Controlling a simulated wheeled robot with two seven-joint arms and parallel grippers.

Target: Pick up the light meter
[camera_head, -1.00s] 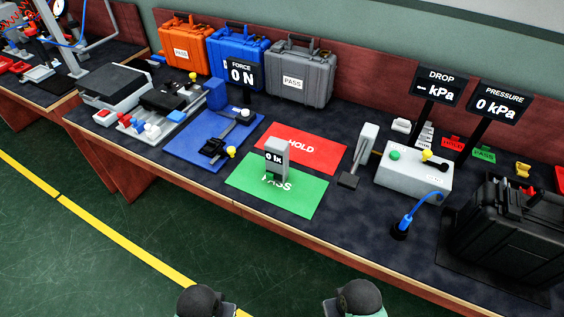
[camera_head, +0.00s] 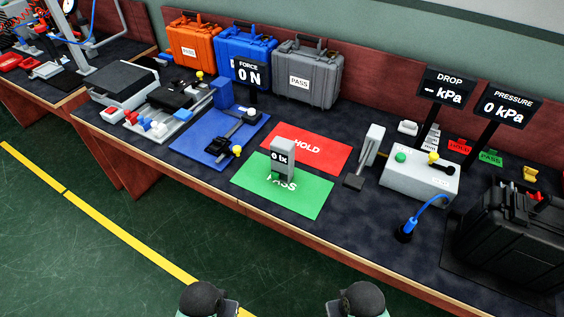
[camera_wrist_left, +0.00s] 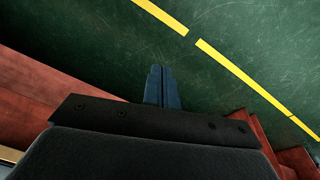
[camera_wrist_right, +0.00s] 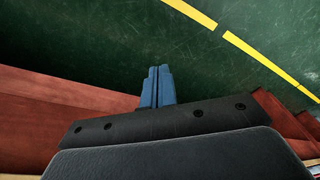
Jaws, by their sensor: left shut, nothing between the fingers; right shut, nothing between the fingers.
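The light meter (camera_head: 283,161) is a small grey upright device with a dark "0 lx" display. It stands upright on the green PASS mat (camera_head: 311,203), near the middle of the bench. My left gripper (camera_wrist_left: 162,72) shows in the left wrist view with its blue-grey fingers together and nothing between them. My right gripper (camera_wrist_right: 158,72) shows in the right wrist view, also closed and empty. Both point down over the green floor, apart from the meter. In the head view only dark rounded parts of my arms show at the bottom edge; the fingertips are hidden there.
A red HOLD mat (camera_head: 329,157) lies behind the green mat. A blue mat (camera_head: 194,139) with a force fixture is to the left. A grey upright device (camera_head: 371,147) and a white button box (camera_head: 418,183) stand right. A black case (camera_head: 512,232) fills the right end.

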